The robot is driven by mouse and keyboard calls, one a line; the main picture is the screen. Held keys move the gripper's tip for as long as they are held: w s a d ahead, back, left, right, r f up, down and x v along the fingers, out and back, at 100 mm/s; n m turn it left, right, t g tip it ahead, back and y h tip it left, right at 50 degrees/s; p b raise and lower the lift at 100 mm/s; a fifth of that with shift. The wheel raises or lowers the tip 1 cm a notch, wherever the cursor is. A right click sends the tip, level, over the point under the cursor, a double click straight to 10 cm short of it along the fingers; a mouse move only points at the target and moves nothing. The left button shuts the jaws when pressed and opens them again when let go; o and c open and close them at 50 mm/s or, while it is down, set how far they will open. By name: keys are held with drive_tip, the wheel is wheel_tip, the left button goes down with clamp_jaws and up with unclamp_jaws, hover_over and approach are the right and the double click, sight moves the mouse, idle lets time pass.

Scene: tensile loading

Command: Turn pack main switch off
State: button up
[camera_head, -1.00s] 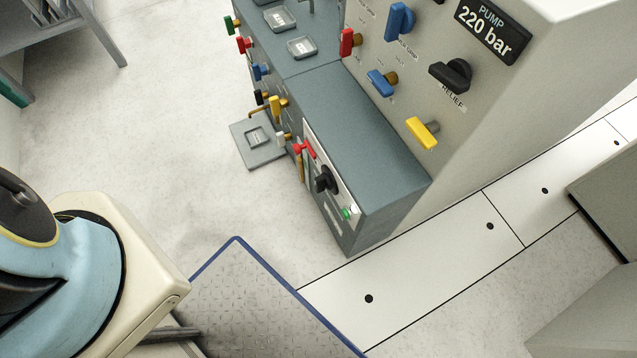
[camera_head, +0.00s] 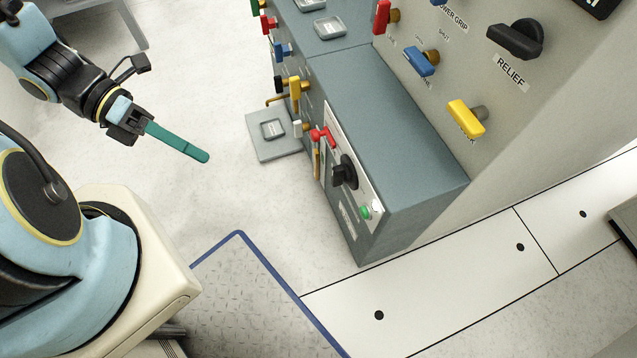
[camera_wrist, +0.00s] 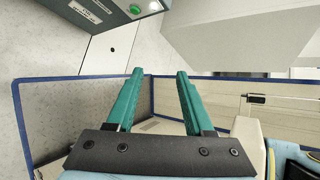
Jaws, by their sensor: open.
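A panel on the front of the low grey-blue cabinet (camera_head: 395,150) carries a black rotary switch (camera_head: 345,172), a red handle (camera_head: 322,135) above it and a green button (camera_head: 366,212) below it. I cannot read the labels, so I cannot tell which is the pack main switch. My gripper (camera_head: 207,157) has long green fingers and is left of the cabinet, above the floor, apart from the panel. In the wrist view my gripper (camera_wrist: 160,75) is open and empty. The green button (camera_wrist: 135,9) and part of the panel show at that view's top.
The tall machine has yellow (camera_head: 466,118), blue (camera_head: 421,61) and black relief (camera_head: 516,40) knobs. Several coloured valve handles line the cabinet's left side. A grey tray (camera_head: 285,143) sits on the floor beside it. Open floor lies between gripper and cabinet.

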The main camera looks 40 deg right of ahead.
drive_tip(key=s+d+f+n+g+h+b, duration=0.1)
drive_tip(key=s+d+f+n+h+b, duration=0.2)
drive_tip(key=f+n, duration=0.4)
drive_tip(key=s+d+f+n+h+b, duration=0.2)
drive_tip(key=d+f+n+h+b, duration=0.25)
drive_tip(key=n, duration=0.45)
drive_tip(key=n+t+h+b, duration=0.4)
drive_tip(key=n+t, duration=0.1)
drive_tip(key=n, duration=0.9)
approach(332, 174)
drive_tip(key=x, duration=0.9)
drive_tip(key=shift+s+d+r, duration=0.15)
drive_tip(key=shift+r, duration=0.05)
clamp_jaws()
